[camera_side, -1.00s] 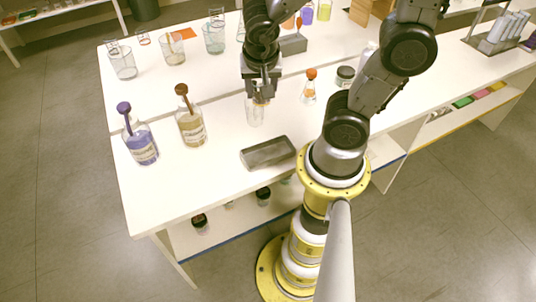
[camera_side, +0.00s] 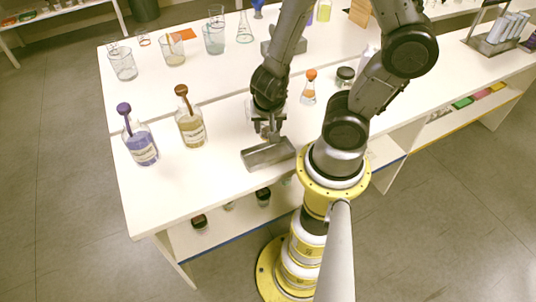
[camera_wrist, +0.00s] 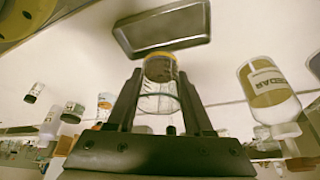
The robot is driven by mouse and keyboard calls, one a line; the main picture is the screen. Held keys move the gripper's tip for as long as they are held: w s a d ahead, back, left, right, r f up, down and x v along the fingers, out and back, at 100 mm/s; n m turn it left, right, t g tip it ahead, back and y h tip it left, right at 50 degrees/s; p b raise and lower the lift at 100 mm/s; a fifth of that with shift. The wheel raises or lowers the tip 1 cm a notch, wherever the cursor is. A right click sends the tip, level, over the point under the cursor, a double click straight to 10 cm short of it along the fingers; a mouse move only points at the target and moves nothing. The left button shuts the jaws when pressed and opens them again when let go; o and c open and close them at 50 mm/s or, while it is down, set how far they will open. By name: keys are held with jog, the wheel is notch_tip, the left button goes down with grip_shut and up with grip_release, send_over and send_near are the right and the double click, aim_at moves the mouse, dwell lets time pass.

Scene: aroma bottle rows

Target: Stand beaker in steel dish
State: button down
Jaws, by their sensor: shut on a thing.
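The steel dish (camera_side: 270,160) is a grey rectangular tray lying near the front edge of the bench. In the wrist view, the dish (camera_wrist: 165,28) is beyond my fingertips at the top. My gripper (camera_side: 268,134) points down at the dish's back edge. In the wrist view, my gripper (camera_wrist: 159,77) is shut on the clear glass beaker (camera_wrist: 158,104), which shows an orange-brown band at its far end. In the side view the gripper mostly hides the beaker. I cannot tell whether the beaker touches the dish.
A blue bottle (camera_side: 142,149) and a yellow bottle (camera_side: 191,130) with stoppers stand left of the dish. An orange-capped flask (camera_side: 309,88) and a dark-lidded jar (camera_side: 345,76) stand behind, to the right.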

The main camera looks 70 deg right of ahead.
aim_at(268, 152)
jog(key=shift+f, duration=4.05)
jog(key=shift+f, duration=0.15)
jog(key=c, duration=0.6)
grip_release()
